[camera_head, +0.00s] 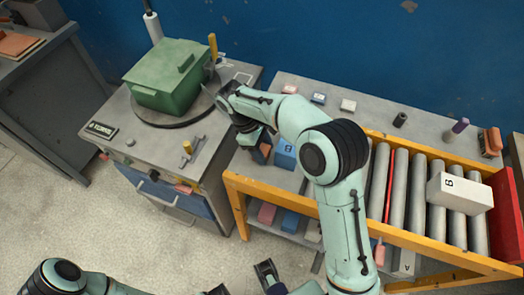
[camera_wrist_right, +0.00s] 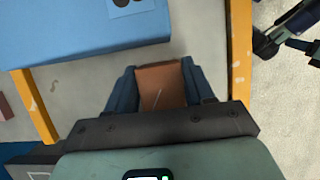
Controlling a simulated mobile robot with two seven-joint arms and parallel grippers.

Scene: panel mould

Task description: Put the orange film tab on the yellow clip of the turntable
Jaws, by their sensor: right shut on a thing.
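A dark round turntable (camera_head: 165,119) on the grey cabinet carries a green lidded box (camera_head: 168,80). A yellow upright piece (camera_head: 213,46) stands behind the turntable, and a smaller yellow piece (camera_head: 187,147) stands in front of it; I cannot tell which is the clip. My right gripper (camera_head: 262,146) is right of the turntable, above the gap beside the blue box. It is shut on an orange-brown piece, seemingly the film tab, which shows between the fingers in the right wrist view (camera_wrist_right: 160,85). My left gripper (camera_head: 243,280) is low at the bottom edge, with its fingers apart.
A blue box (camera_head: 284,154) is close beside my right gripper. A roller conveyor (camera_head: 408,190) with a yellow frame carries a white box marked B (camera_head: 459,193). Several small blocks stand on the grey bench top (camera_head: 375,110). A blue wall (camera_head: 330,40) closes the back.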

